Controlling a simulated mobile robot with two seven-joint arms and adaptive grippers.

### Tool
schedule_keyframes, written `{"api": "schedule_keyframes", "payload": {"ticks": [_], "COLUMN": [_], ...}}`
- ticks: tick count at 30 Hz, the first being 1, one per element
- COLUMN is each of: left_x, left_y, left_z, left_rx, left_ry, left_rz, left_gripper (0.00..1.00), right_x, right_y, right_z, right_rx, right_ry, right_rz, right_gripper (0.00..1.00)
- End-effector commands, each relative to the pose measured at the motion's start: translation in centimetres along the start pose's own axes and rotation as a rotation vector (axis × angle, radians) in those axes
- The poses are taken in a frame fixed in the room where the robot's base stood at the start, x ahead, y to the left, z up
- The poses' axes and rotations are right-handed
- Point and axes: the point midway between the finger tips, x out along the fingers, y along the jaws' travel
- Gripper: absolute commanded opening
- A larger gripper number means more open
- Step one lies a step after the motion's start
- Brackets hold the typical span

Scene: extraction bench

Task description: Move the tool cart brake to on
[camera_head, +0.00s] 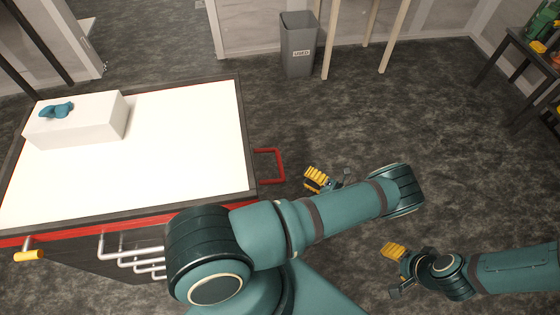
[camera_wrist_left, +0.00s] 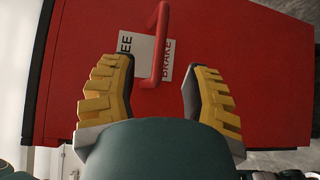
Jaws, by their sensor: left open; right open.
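The tool cart (camera_head: 150,180) has a white top, dark rim and red body. A red bar-shaped handle (camera_head: 270,165) sticks out from its right side. In the left wrist view, a red bar (camera_wrist_left: 161,45) stands before the red panel (camera_wrist_left: 230,40), crossing a white label (camera_wrist_left: 138,45) between "BRAKE" and a partly hidden word ending in "EE". My left gripper (camera_head: 325,181) is open beside the cart's right side. Its yellow fingers (camera_wrist_left: 156,92) are spread on either side of the bar's lower end; contact cannot be told. My right gripper (camera_head: 397,270) is open and empty, farther right.
A white box (camera_head: 75,125) with a teal object (camera_head: 57,110) sits on the cart. A yellow-gripped lever (camera_head: 28,255) and silver rails (camera_head: 130,255) are on its near side. A grey bin (camera_head: 298,50) stands behind. Open floor lies to the right.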

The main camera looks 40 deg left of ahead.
Motion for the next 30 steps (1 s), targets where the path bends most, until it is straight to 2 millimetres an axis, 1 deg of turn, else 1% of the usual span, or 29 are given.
{"api": "schedule_keyframes", "payload": {"ticks": [1,9,15,18,21,30], "left_x": [1.0,6.3,9.7,10.8,11.5,11.9], "left_y": [0.1,0.1,0.0,0.0,0.0,0.0], "left_z": [-0.1,-0.2,-0.2,-0.2,-0.2,-0.1], "left_rx": [0.001,0.000,0.001,0.000,0.000,-0.001], "left_ry": [0.002,0.005,0.004,0.004,0.004,0.003], "left_rz": [0.002,-0.001,-0.002,-0.002,-0.003,-0.003], "left_gripper": [0.48,0.48,0.48,0.48,0.48,0.48], "right_x": [-0.2,-0.7,-0.9,-1.0,-1.0,-1.0], "right_y": [-0.1,-0.3,-0.3,-0.4,-0.4,-0.4], "right_z": [-0.1,-0.3,-0.5,-0.5,-0.5,-0.5], "right_rx": [0.000,0.002,0.003,0.003,0.003,0.003], "right_ry": [0.001,0.007,0.009,0.010,0.011,0.011], "right_rz": [0.000,0.001,0.001,0.001,0.001,0.001], "right_gripper": [0.59,0.59,0.59,0.59,0.59,0.59]}}
